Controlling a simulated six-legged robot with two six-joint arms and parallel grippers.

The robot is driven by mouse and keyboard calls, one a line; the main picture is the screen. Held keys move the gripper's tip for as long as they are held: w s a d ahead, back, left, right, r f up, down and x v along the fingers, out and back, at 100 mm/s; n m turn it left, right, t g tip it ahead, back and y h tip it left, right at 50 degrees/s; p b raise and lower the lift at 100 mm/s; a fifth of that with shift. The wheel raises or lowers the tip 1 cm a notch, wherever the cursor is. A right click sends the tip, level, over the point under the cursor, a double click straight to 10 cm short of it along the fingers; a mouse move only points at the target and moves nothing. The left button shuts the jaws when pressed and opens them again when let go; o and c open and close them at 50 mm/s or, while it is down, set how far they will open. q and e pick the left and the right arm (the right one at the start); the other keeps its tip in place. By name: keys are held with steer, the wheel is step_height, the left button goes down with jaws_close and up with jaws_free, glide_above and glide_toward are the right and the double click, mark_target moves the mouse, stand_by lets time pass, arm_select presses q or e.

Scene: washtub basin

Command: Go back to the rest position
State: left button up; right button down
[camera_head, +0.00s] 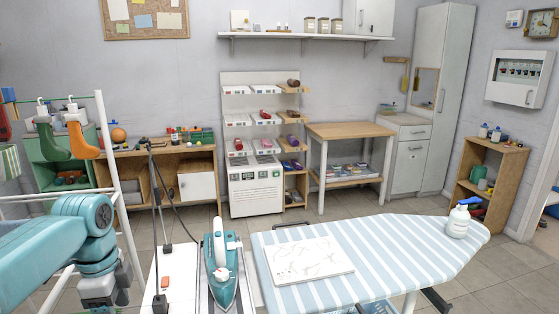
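My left arm, teal and grey, comes in from the left edge in the head view and bends down at the lower left. Its lower end runs toward the bottom edge, and no gripper fingers show there. My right arm and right gripper are not in view. A teal iron (220,262) stands on a metal rest beside the ironing board. The ironing board (400,240), with a blue and white striped cover, fills the lower right. A white sheet-like slab with thin lines (306,260) lies flat on it.
A white spray bottle (459,220) with a blue top stands at the board's right end. A white rack (107,165) with hanging socks stands close to my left arm. Behind are a wooden table (350,131), a display shelf (255,190) and a low wooden shelf (519,165). Tiled floor lies between.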

arm_select(q)
steer(key=s+d+f+n+h+p, duration=0.1)
steer(key=d+f+n, duration=0.35)
steer(key=f, duration=0.75)
steer(key=s+d+f+n+h+p, duration=0.2)
steer(key=d+f, duration=0.5)
steer(key=f, duration=0.5)
steer(key=s+d+f+n+p, duration=0.1)
steer(key=s+d+f+n, duration=0.2)
steer(key=s, duration=0.6)
steer(key=s+d+f+n+h+p, duration=0.1)
steer(key=s+d+f+n, duration=0.3)
steer(key=s+f+n, duration=0.3)
steer(key=shift+s+d+n, duration=0.15)
steer(key=shift+s+n, duration=0.4)
steer(key=shift+s, duration=0.65)
steer(key=shift+c, duration=0.2)
